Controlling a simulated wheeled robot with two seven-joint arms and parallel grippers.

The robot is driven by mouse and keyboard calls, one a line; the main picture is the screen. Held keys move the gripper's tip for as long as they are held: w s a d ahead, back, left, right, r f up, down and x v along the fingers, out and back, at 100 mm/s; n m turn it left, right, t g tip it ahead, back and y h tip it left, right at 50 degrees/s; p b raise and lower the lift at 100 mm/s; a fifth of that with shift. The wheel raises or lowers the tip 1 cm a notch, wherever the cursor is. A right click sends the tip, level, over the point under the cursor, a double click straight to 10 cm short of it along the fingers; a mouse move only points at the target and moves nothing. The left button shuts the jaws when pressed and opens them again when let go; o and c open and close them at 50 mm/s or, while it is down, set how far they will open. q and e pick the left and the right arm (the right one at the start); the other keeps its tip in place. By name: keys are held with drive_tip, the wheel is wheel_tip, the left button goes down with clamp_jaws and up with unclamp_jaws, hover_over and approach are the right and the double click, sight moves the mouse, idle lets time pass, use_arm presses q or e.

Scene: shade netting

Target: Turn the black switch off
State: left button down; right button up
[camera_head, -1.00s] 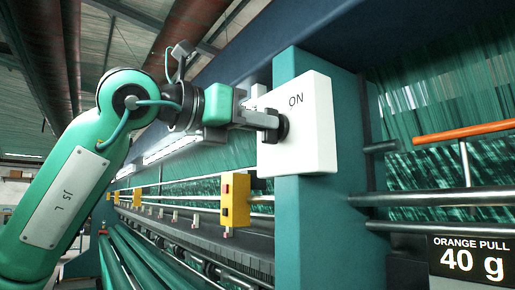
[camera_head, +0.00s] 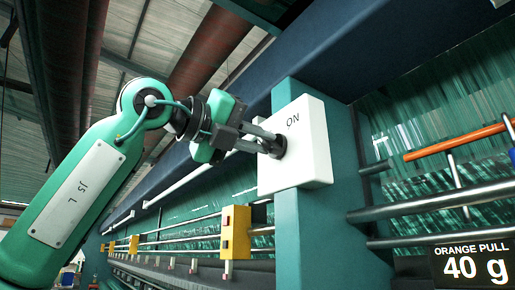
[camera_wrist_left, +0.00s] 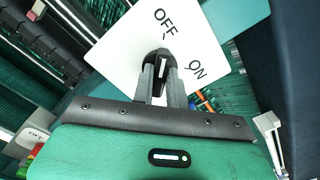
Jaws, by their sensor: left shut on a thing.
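The black switch (camera_head: 279,146) is a round knob on the face of a white box (camera_head: 312,150), which is fixed to a teal post. The head view shows the ON label above the knob. The left wrist view shows the knob (camera_wrist_left: 158,58) with OFF and ON printed on the white plate (camera_wrist_left: 120,50). My left gripper (camera_head: 268,143) reaches in from the left, its two fingers shut on the knob. In the left wrist view the fingers (camera_wrist_left: 159,75) lie on either side of the knob's grip. Exactly where the knob points is hard to tell. My right gripper is not in view.
An orange bar (camera_head: 452,141) and metal rails run right of the post, above a sign (camera_head: 472,265) reading "ORANGE PULL 40 g". A yellow box (camera_head: 235,231) hangs on rails at lower left. Green netting (camera_head: 440,105) fills the background. A blue beam crosses above.

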use_arm(q)
drive_tip(key=shift+n, duration=0.4)
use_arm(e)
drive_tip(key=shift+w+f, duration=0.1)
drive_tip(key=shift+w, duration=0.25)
use_arm(q)
drive_tip(key=c, duration=1.4)
unclamp_jaws()
